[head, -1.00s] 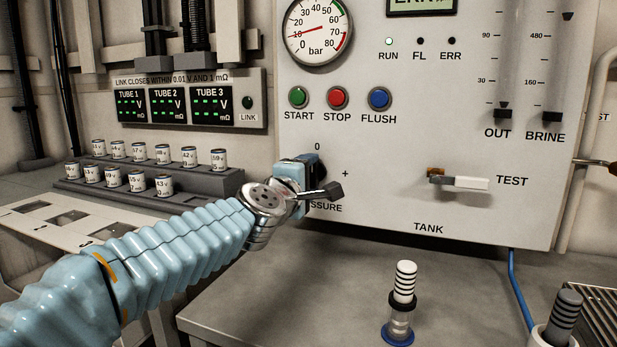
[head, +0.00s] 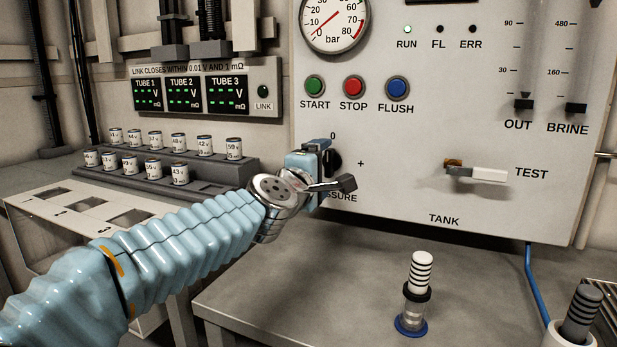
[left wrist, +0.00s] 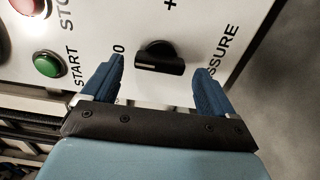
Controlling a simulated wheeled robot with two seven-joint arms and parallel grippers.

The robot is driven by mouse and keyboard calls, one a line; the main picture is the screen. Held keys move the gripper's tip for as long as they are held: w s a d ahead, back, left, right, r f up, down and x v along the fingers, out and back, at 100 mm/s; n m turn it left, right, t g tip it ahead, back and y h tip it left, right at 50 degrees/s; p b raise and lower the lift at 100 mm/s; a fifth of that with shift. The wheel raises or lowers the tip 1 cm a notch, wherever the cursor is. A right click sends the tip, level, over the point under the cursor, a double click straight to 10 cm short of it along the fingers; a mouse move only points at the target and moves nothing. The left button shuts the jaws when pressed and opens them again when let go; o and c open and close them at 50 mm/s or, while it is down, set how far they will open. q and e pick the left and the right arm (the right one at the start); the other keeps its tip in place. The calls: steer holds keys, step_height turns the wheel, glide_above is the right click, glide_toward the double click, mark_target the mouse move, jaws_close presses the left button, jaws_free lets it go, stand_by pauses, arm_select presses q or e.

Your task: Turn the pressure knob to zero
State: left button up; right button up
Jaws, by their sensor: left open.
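The black pressure knob (head: 334,161) is on the pale panel's lower left, below the 0 mark, partly hidden by my left gripper (head: 322,158). In the left wrist view the knob (left wrist: 160,57) lies between the two blue fingers of my left gripper (left wrist: 160,66), with a gap on each side. The fingers are open. The knob's bar lies across the gap, with one end toward the 0 mark and a pale line on that end. The pressure gauge (head: 335,22) has its red needle at the low end of the scale, near 0. My right gripper is out of view.
START (head: 315,86), STOP (head: 353,87) and FLUSH (head: 397,88) buttons sit above the knob. A TEST lever (head: 478,173) sticks out to the right. A white-topped striped plug (head: 420,275) stands on the bench (head: 330,290) below. The bench between is clear.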

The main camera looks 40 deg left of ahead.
arm_select(q)
steer(key=v, duration=1.2)
steer(key=shift+s+p, duration=0.3)
steer(key=shift+p, duration=0.05)
